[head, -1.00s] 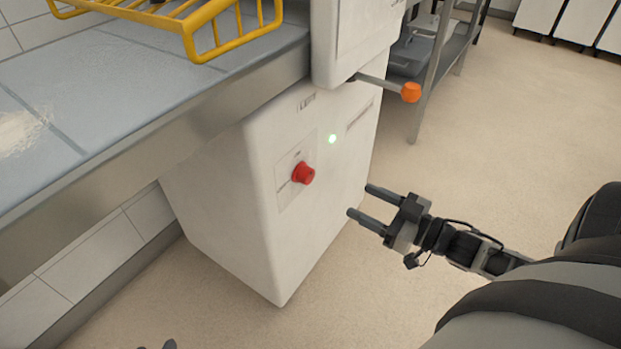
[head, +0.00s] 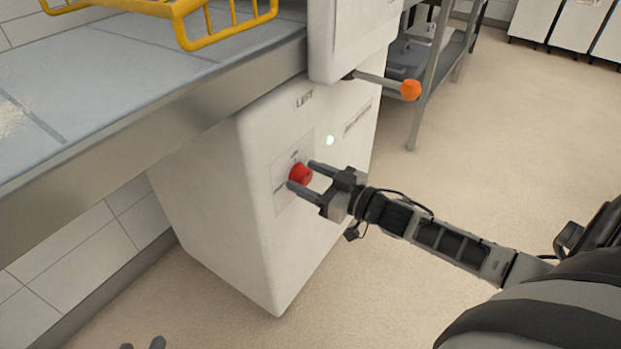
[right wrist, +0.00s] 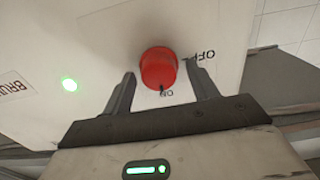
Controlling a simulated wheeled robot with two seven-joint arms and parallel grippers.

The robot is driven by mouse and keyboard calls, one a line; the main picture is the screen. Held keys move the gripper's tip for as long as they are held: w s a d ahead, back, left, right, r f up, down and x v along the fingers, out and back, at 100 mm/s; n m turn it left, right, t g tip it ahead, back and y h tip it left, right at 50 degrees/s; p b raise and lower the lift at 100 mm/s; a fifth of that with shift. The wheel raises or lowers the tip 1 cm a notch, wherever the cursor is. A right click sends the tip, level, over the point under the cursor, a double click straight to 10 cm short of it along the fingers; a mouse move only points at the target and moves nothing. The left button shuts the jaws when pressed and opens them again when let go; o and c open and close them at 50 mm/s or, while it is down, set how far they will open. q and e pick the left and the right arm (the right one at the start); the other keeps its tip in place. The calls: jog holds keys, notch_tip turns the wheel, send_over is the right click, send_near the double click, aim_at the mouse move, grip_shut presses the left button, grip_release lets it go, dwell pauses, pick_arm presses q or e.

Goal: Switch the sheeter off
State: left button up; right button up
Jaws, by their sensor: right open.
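The sheeter (head: 225,190) is a white cabinet at the end of the worktop. A red rotary knob (head: 300,174) sits on its marked panel, and a green lamp (head: 330,141) glows nearby. My right gripper (head: 300,177) is open, with its fingers on either side of the knob. In the right wrist view the knob (right wrist: 158,68) stands between the two open fingertips (right wrist: 164,82), with gaps visible on both sides. OFF and ON labels show beside it, and the knob's dark mark is near ON. The green lamp (right wrist: 69,84) is lit there too. My left gripper (head: 143,344) shows only its tips at the bottom edge.
An orange-tipped lever (head: 410,90) juts out above the knob panel. A yellow wire guard (head: 195,20) stands over the grey worktop (head: 150,90). A metal rack (head: 430,70) stands behind. The floor (head: 480,180) to the right is open.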

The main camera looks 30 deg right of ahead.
jog(key=shift+c, duration=0.3)
jog(key=c, duration=0.9)
